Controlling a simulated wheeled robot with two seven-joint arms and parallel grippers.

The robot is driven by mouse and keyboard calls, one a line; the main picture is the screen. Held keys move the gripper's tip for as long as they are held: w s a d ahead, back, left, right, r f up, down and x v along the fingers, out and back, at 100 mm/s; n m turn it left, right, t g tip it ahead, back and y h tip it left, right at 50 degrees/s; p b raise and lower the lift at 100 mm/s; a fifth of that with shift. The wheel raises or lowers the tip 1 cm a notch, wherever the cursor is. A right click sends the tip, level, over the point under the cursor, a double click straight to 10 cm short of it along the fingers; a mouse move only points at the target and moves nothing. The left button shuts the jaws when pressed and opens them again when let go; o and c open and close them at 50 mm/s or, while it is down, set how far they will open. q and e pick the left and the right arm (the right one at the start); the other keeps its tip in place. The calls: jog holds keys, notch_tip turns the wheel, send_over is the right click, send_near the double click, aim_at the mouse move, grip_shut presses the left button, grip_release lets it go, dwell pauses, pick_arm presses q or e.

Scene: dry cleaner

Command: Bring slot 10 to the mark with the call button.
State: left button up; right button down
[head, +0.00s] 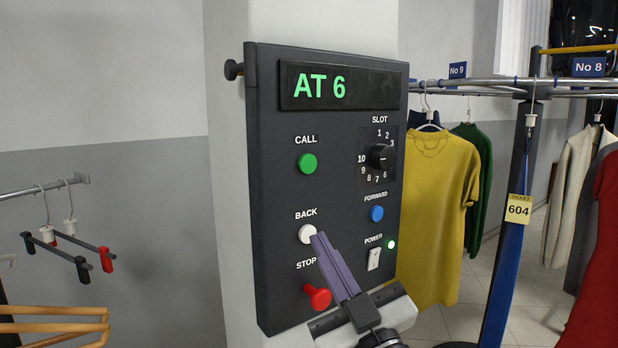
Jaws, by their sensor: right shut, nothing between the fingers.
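A dark control panel (325,200) hangs on a pale column, with a display (340,87) reading "AT 6". The green call button (306,163) is at its left, above the white back button (307,234). The black slot knob (381,156) sits inside a ring of numbers at the right; I cannot tell which number it points to. My right gripper (318,240) comes from below, shut and empty. Its purple fingertips overlap the lower right edge of the back button; I cannot tell whether they touch it. My left gripper is not in view.
A blue forward button (376,213), a white power switch (374,260) with a lit green lamp and a red stop knob (317,296) are close to my right gripper. The conveyor rail (470,88) carries clothes at right, including a yellow shirt (437,215). Hangers (70,250) hang at left.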

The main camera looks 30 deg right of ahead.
aim_at(308, 164)
jog(key=s+d+r+t+h, duration=0.1)
jog(key=s+r, duration=0.2)
jog(key=r, duration=0.2)
jog(key=s+d+r+m+t+h+b, duration=0.1)
jog(key=s+r+t+h, duration=0.1)
jog(key=r, duration=0.3)
jog(key=shift+s+d+r+h, duration=0.25)
jog(key=shift+s+r+h, duration=0.1)
jog(key=shift+s, duration=0.1)
jog(key=shift+w+a+b, duration=0.2)
jog(key=shift+w+b, duration=0.15)
jog(key=shift+w, duration=1.9)
jog(key=shift+w+a+b, duration=0.15)
jog(key=shift+w+b, duration=0.2)
jog(key=shift+w, duration=1.85)
jog(key=shift+w, duration=0.15)
jog(key=shift+w, duration=0.25)
